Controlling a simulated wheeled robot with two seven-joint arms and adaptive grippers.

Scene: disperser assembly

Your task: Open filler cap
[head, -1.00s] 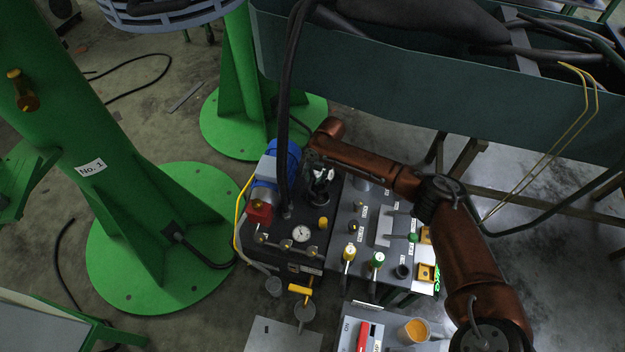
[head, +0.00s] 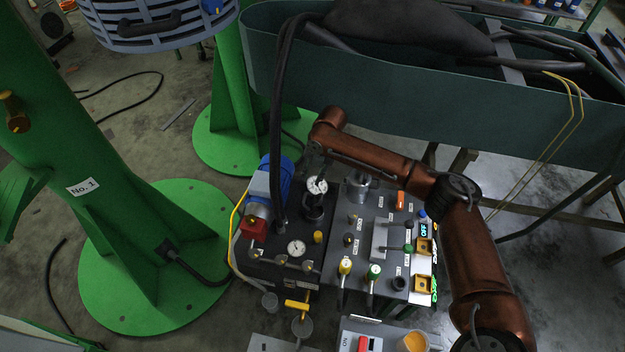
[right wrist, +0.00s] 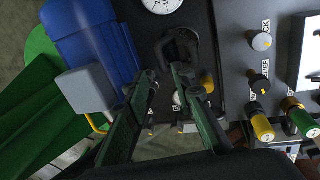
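The filler cap, a black piece with a loop-like handle, shows in the right wrist view (right wrist: 178,45) and on the dark unit in the head view (head: 313,209). My right gripper (head: 312,160) is above and behind it in the head view, with its fingertips hard to make out. In the right wrist view my right gripper (right wrist: 164,72) has its two fingers apart with a gap between the tips. The right finger is close to the cap; whether it touches cannot be told. Nothing is seen gripped. My left gripper is not in view.
A gauge (head: 316,184) stands just behind the cap, and a blue motor (head: 277,175) is to the left. A yellow knob (head: 318,237) is in front. The control panel (head: 365,265) with several knobs lies right. Black hoses (head: 279,130) rise left of my gripper.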

